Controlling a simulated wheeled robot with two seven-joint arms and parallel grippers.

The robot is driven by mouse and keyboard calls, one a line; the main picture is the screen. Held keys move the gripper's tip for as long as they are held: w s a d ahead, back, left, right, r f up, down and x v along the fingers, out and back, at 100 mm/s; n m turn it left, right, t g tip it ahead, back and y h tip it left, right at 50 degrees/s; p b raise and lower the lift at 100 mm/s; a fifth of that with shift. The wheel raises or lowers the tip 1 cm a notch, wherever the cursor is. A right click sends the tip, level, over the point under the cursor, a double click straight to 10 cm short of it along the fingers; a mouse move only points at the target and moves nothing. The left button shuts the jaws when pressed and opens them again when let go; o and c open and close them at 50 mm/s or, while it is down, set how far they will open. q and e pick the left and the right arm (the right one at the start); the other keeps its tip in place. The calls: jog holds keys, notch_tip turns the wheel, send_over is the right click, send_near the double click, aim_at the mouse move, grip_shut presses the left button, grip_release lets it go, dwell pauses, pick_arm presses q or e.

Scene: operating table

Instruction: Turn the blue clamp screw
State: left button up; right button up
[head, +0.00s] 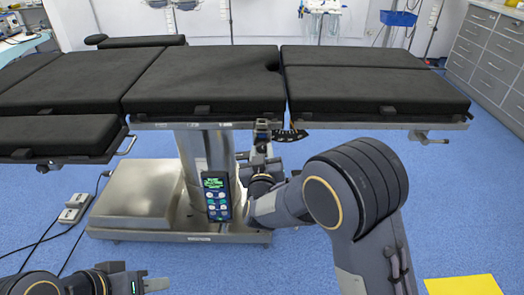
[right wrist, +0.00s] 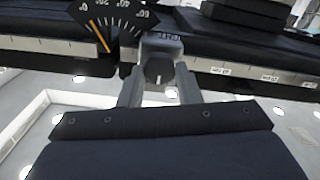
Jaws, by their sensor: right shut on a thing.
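The operating table (head: 205,85) has black pads and a metal side rail. A clamp with a dark angle scale (head: 291,135) sits on the rail below the gap between two pads. The scale and its orange pointer also show in the right wrist view (right wrist: 112,22). My right gripper (right wrist: 158,85) is shut on a small grey knob (right wrist: 157,70) under the grey clamp body (right wrist: 161,45), one finger on each side. No blue colour shows on this screw. My left gripper (head: 152,285) is low at the bottom left, away from the table; its opening is unclear.
A handset with a green screen (head: 217,196) is at the metal column. The table's steel base (head: 140,205) spreads over the blue floor. A foot pedal (head: 75,208) with cables lies at left. A yellow patch (head: 463,285) is at the lower right. Grey drawers (head: 490,55) stand at the back right.

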jog(key=shift+f, duration=0.1)
dwell(0.3)
jog(key=o, duration=1)
jog(key=shift+c, duration=0.2)
jog(key=s, duration=0.8)
jog(key=shift+p, duration=0.35)
jog(key=shift+w, duration=0.1)
